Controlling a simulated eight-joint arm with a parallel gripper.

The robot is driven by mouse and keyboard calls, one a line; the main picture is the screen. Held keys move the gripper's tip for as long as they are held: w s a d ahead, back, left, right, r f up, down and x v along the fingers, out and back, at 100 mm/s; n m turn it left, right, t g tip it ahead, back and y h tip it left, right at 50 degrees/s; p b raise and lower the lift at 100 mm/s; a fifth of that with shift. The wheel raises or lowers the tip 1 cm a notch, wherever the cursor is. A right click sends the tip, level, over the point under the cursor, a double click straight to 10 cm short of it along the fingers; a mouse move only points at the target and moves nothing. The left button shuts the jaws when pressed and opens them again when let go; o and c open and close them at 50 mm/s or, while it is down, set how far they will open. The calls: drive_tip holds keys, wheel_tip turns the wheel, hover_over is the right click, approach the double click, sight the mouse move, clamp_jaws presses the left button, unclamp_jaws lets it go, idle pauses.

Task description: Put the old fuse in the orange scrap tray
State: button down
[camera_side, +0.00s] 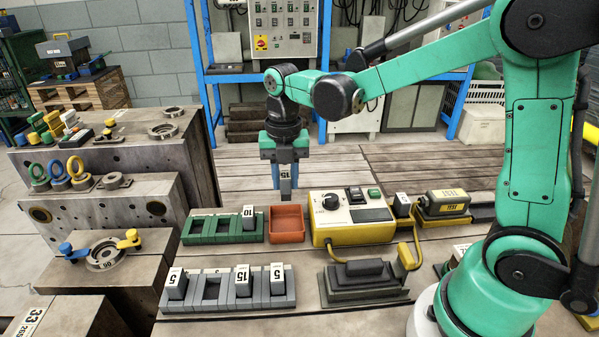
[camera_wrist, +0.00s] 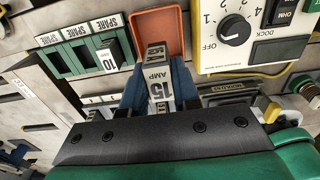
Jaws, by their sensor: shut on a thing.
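My gripper (camera_side: 285,160) hangs pointing down and is shut on a grey fuse (camera_side: 285,175) with a white label. In the wrist view the fuse (camera_wrist: 158,92) reads 15 AMP and sits between the two dark blue fingers of my gripper (camera_wrist: 157,80). The orange scrap tray (camera_side: 286,236) stands on the bench between the green rack and the yellow tester. Its visible inside looks empty in the side view. The held fuse is above the tray area, with its lower end near the height of the rim in the picture. The tray (camera_wrist: 183,30) lies just beyond the fuse in the wrist view.
A green SPARE rack (camera_side: 212,240) with a 10 fuse (camera_side: 249,218) stands left of the tray. A yellow tester (camera_side: 322,236) is close on its right. A grey rack (camera_side: 205,301) in front holds fuses marked 5, 15 and 5, with one slot open.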

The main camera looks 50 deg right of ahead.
drive_tip(key=shift+f, duration=3.65)
drive_tip(key=shift+c, duration=2.1)
unclamp_jaws()
drive_tip(key=shift+r, duration=4)
